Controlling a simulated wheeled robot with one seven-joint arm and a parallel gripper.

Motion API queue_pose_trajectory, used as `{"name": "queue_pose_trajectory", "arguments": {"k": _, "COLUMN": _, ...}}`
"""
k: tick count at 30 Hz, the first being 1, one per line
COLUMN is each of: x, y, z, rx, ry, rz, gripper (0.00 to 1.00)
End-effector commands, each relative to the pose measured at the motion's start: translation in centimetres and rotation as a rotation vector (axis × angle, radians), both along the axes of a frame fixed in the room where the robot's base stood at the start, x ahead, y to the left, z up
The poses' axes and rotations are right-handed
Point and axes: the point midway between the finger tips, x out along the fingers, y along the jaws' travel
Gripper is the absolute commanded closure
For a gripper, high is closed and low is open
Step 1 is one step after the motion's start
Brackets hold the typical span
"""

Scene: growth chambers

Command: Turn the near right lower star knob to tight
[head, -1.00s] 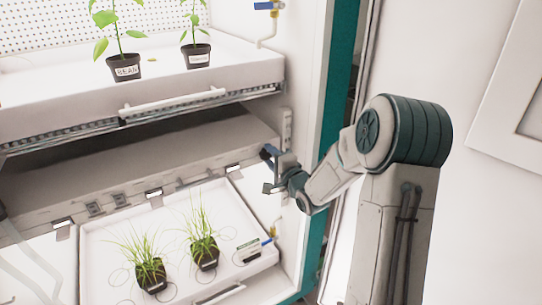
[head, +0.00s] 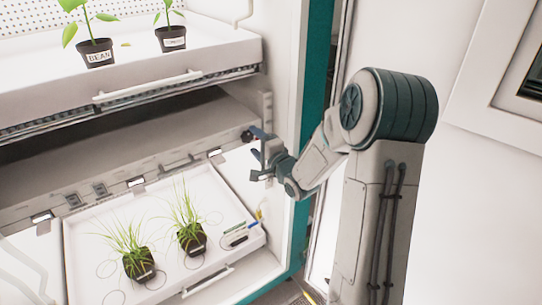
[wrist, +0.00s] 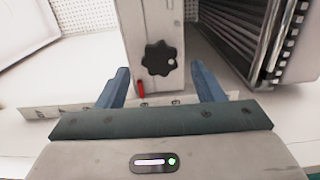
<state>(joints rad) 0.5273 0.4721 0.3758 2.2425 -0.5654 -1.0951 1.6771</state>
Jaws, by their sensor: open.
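The black star knob (wrist: 159,58) sits on a pale upright bracket in the wrist view, with a small light dot on its right side. A small red mark (wrist: 141,88) shows on the bracket below and left of it. My gripper (wrist: 161,82) is open, with one blue finger on each side of the knob in the picture. The fingers look apart from the knob, and nothing is between them. In the head view my gripper (head: 258,156) is beside the right post, and a dark knob (head: 247,136) shows at its upper left.
An upper tray (head: 225,55) with potted bean plants is above. A lower tray (head: 85,240) with two grass pots (head: 138,265) is below. A finned metal edge (wrist: 285,40) stands right of the knob. The teal door frame (head: 317,70) is close to my arm.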

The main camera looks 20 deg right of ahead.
Motion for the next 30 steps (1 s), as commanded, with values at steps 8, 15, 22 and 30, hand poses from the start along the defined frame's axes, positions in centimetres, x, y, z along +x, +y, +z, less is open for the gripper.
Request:
{"name": "queue_pose_trajectory", "arguments": {"k": 8, "x": -6.1, "y": -2.1, "z": 0.0, "rx": -0.001, "ry": 0.002, "rz": -0.005, "gripper": 0.39}}
{"name": "queue_pose_trajectory", "arguments": {"k": 15, "x": -10.0, "y": -3.3, "z": 0.0, "rx": 0.0, "ry": 0.001, "rz": -0.003, "gripper": 0.39}}
{"name": "queue_pose_trajectory", "arguments": {"k": 22, "x": -11.1, "y": -3.6, "z": 0.0, "rx": 0.002, "ry": 0.002, "rz": -0.002, "gripper": 0.39}}
{"name": "queue_pose_trajectory", "arguments": {"k": 30, "x": -11.1, "y": -3.6, "z": 0.0, "rx": 0.002, "ry": 0.001, "rz": -0.001, "gripper": 0.39}}
